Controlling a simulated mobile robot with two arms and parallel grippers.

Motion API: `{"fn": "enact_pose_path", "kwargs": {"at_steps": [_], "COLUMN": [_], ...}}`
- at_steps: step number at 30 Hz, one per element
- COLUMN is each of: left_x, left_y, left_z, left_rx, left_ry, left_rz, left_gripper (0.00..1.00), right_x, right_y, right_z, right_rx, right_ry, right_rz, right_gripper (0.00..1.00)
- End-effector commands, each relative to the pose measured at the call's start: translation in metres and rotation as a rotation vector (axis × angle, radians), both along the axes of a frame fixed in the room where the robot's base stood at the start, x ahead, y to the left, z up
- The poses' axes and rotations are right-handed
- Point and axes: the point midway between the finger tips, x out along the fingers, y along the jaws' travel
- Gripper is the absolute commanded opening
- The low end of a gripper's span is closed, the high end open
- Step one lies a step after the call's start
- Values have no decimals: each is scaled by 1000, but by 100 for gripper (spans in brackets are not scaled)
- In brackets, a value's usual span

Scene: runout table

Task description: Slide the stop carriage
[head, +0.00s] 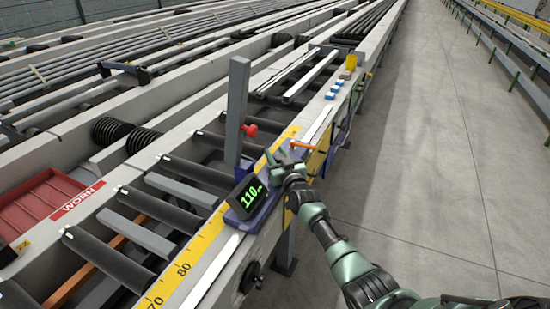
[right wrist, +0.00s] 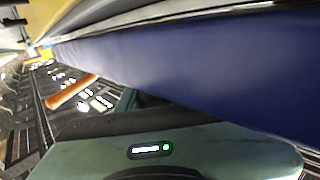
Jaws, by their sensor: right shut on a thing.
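The stop carriage (head: 235,216) is a blue-purple block on the rail along the roller table. It bears a black display (head: 250,195) reading about 110 in green, a tall grey stop post (head: 235,110) and a red knob (head: 249,130). An orange lever (head: 303,146) sticks out on its aisle side. My right gripper (head: 273,166) is at the carriage's aisle side, near the display, shut on part of the carriage; the fingertips' contact is hard to see. My left gripper is out of view.
A yellow scale (head: 183,268) runs along the rail, with 70 and 80 legible. Dark rollers (head: 108,258) lie left of it. Small blue-and-white items (head: 333,90) and a yellow block (head: 351,62) are farther along the rail. The aisle floor (head: 430,170) at right is clear.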

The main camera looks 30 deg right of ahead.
Motion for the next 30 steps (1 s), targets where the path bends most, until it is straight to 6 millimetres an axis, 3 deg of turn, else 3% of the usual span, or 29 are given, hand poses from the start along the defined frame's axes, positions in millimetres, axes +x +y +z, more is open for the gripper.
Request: {"fn": "enact_pose_path", "kwargs": {"at_steps": [3, 4, 6, 19, 30], "left_x": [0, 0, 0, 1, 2], "left_y": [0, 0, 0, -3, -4], "left_z": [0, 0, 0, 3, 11], "left_rx": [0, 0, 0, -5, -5], "left_ry": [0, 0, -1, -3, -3], "left_rz": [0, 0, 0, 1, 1], "left_gripper": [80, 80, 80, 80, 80], "right_x": [0, 0, 0, -7, -61], "right_y": [-1, -1, -1, 1, 8], "right_z": [0, 0, 0, 0, -1], "right_rx": [-4, -4, -4, 0, -1], "right_ry": [0, 0, 0, 1, 2], "right_rz": [-1, -1, -1, 1, 0], "right_gripper": [0, 38, 56, 56, 56]}}
